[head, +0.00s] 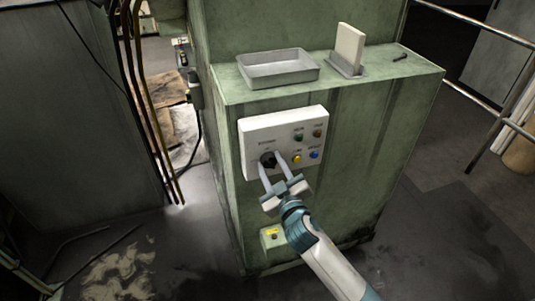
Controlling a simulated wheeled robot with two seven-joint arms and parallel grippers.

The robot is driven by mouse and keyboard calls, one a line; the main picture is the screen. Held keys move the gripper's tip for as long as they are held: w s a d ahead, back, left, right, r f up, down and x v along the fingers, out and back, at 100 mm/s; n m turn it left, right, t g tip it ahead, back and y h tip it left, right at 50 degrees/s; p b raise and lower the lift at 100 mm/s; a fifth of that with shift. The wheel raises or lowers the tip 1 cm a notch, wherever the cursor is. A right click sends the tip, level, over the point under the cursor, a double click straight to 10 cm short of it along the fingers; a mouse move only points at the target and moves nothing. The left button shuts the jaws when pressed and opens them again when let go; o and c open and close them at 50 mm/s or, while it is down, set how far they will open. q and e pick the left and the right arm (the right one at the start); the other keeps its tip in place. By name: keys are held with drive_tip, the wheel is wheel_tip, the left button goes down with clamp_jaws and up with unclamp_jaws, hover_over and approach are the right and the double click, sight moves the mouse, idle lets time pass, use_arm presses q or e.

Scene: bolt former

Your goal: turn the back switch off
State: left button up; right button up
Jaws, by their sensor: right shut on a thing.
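A white control panel (252,131) is mounted on the front of the green machine cabinet. A black rotary switch knob (268,164) sits at the panel's lower left. My right gripper (270,161) reaches up from below, and its two light fingers are shut on the knob, one on each side. The fingers partly hide the knob, so I cannot tell which position it points to. I cannot read whether this knob is labelled as the back switch. My left gripper is not in view.
Coloured buttons, such as a blue one (315,155), sit just right of the fingers. A grey tray (278,69) and a white block in a holder (349,48) stand on the cabinet top. A small box (273,238) is low on the cabinet. A railing (488,113) stands at right.

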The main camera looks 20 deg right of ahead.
idle(0.4)
drive_tip(key=shift+r+n+p, duration=0.1)
drive_tip(key=shift+n+p, duration=0.4)
drive_tip(key=shift+n, duration=0.5)
drive_tip(key=shift+n+p, duration=0.55)
drive_tip(key=shift+n, duration=1.35)
drive_tip(key=o, duration=1.3)
drive_tip(key=shift+o, duration=0.2)
